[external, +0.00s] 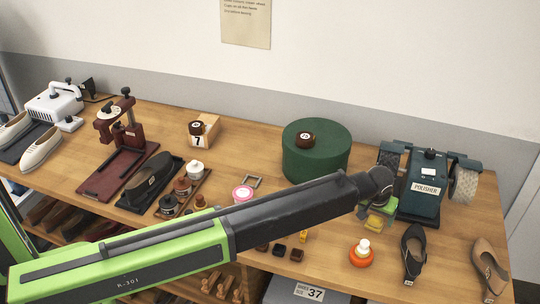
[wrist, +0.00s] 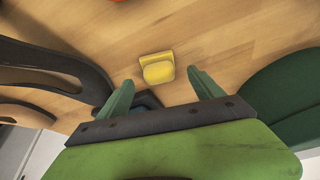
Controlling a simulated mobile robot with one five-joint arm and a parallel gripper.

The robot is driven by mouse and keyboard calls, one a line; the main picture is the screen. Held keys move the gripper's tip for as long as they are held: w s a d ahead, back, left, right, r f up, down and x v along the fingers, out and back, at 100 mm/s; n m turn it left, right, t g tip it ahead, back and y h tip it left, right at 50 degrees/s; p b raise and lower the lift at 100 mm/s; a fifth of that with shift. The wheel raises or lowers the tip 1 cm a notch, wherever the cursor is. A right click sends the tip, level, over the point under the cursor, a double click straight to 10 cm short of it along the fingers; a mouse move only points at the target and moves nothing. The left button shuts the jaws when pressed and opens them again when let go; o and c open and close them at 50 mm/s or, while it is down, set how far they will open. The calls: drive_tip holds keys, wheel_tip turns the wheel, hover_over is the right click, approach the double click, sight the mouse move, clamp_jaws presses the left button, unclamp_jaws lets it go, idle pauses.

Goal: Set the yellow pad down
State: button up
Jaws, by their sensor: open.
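The yellow pad (wrist: 157,68) appears to lie on the bare wooden bench top in the wrist view, just beyond my fingertips and between their lines. My gripper (wrist: 160,79) is open, with one green finger on each side and a gap between each finger and the pad. In the external view the pad (external: 374,222) shows partly below my gripper (external: 381,207), in front of the polisher (external: 425,188). The fingers and wrist hide part of it there.
The green round box (external: 316,160) stands left of my gripper. An orange bottle (external: 362,254) stands in front, and a black shoe (external: 412,252) and a tan shoe (external: 489,266) are at the right. Small blocks and a pink-lidded tin (external: 243,194) lie left, near my arm.

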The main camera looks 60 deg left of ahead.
sight(376, 218)
drive_tip(key=b+x, duration=0.1)
drive_tip(key=x, duration=0.2)
drive_tip(key=shift+w+f+b, duration=0.1)
drive_tip(key=shift+f+b, duration=0.1)
drive_tip(key=shift+b, duration=0.2)
drive_tip(key=shift+r, duration=0.25)
drive_tip(key=shift+c, duration=0.6)
drive_tip(key=c, duration=1.5)
drive_tip(key=shift+r+p, duration=0.45)
drive_tip(key=shift+p, duration=0.2)
wheel_tip(376, 218, up, 4)
drive_tip(key=p, duration=0.4)
drive_tip(key=s+d+r+p, duration=0.2)
drive_tip(key=d, duration=0.1)
drive_tip(key=s+d+r+p, duration=0.1)
drive_tip(key=d+r+p, duration=0.1)
drive_tip(key=d, duration=0.2)
drive_tip(key=s+d+r+p, duration=0.2)
drive_tip(key=d, duration=0.1)
drive_tip(key=shift+s+d, duration=0.15)
drive_tip(key=shift+s, duration=0.15)
